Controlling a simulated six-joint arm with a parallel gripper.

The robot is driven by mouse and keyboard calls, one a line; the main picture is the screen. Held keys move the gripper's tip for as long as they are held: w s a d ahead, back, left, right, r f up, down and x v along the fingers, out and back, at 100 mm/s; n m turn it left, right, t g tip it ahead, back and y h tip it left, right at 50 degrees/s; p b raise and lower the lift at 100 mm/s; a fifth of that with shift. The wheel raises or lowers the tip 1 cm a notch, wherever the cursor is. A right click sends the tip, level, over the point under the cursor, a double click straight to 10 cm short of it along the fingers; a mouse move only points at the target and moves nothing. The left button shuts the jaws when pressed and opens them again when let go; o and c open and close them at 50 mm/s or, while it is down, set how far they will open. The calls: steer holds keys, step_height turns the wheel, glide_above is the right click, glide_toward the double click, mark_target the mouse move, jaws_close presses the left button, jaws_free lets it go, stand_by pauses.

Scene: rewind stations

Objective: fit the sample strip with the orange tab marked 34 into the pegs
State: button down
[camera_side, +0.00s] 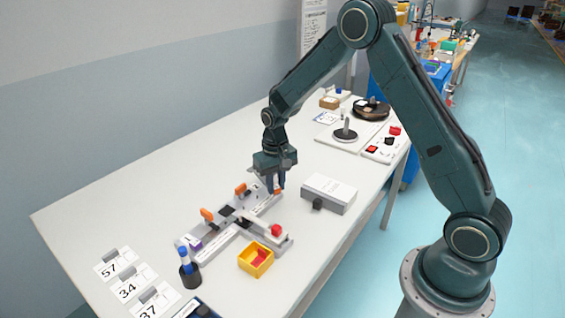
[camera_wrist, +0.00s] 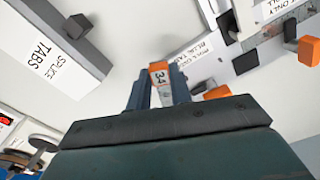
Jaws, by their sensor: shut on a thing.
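In the wrist view the orange tab marked 34 (camera_wrist: 160,76) is between the two fingers of my gripper (camera_wrist: 160,92). My gripper is shut on the sample strip (camera_wrist: 165,96), whose pale part shows just below the tab. In the side view my gripper (camera_side: 276,184) points down over the far end of the grey and white splicing fixture (camera_side: 262,207). The fingers cover most of the strip there. The fixture has orange levers (camera_side: 240,190) and dark blocks; in the wrist view part of it (camera_wrist: 215,75) lies right of the strip. I cannot make out the pegs.
A white box labelled SPLICE TABS (camera_wrist: 50,48) stands beside the fixture. A yellow tray (camera_side: 256,261), a pen holder (camera_side: 190,276) and numbered cards (camera_side: 128,288) are nearer the front. A reel stand (camera_side: 345,135) is farther back. The table's left side is clear.

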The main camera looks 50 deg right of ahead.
steer(key=shift+f, duration=1.9)
steer(key=shift+f, duration=0.1)
steer(key=c, duration=1.3)
jaws_free()
steer(key=shift+o, duration=0.2)
step_height(320, 180, up, 12)
steer(key=shift+f, duration=0.25)
steer(key=shift+r, duration=0.4)
